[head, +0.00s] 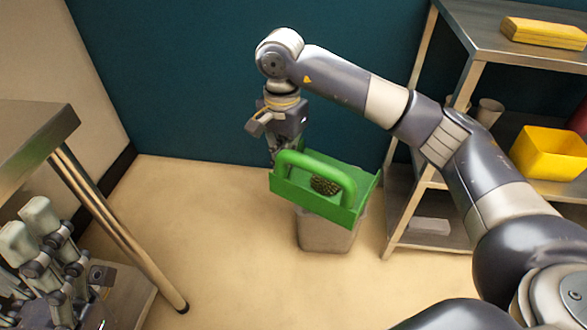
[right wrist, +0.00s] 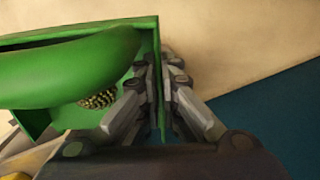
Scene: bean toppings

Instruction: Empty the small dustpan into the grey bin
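The green dustpan (head: 300,196) is held in the air over the grey bin (head: 325,236), covering the bin's opening in the head view. A dark speckled lump (head: 325,185) lies in the pan, under its arched handle; it also shows in the right wrist view (right wrist: 98,100). My right gripper (head: 277,162) is shut on the left edge of the pan. In the right wrist view its fingers (right wrist: 158,95) pinch the green wall from both sides. My left gripper (head: 30,226) is at the lower left, with its two pale fingertips apart and nothing visible between them.
A metal shelf (head: 428,240) stands to the right of the bin, with a yellow bin (head: 548,153) and a yellow block (head: 543,33) on it. A metal table (head: 35,135) is at the left. The teal wall is behind. Beige floor is clear left of the bin.

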